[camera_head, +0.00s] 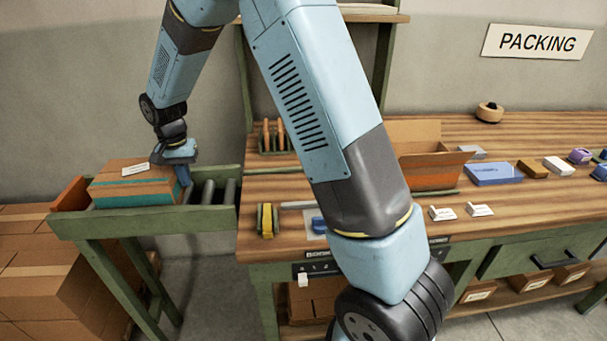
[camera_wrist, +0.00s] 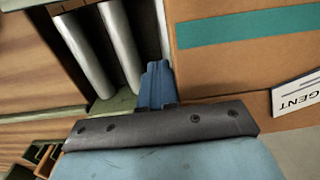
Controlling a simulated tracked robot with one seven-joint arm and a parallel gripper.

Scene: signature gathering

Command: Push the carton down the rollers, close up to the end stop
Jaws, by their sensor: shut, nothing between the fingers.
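The carton (camera_head: 135,186) is brown with teal tape and a white label, and sits at the left part of the roller track (camera_head: 216,214). Its left end is close to the orange end stop (camera_head: 72,195); I cannot tell whether they touch. My gripper (camera_head: 183,175) points down at the carton's right end, with its fingers shut and empty. In the wrist view the blue fingers (camera_wrist: 157,84) are right beside the carton's side (camera_wrist: 245,60); contact is not clear. Bare rollers (camera_wrist: 100,45) show on the fingers' other side.
The wooden packing bench (camera_head: 540,130) stands to the right of the track. On it are an open box (camera_head: 432,172), a tape roll (camera_head: 489,113), and several small packets. Stacked brown cartons (camera_head: 40,275) stand at the lower left, below the track.

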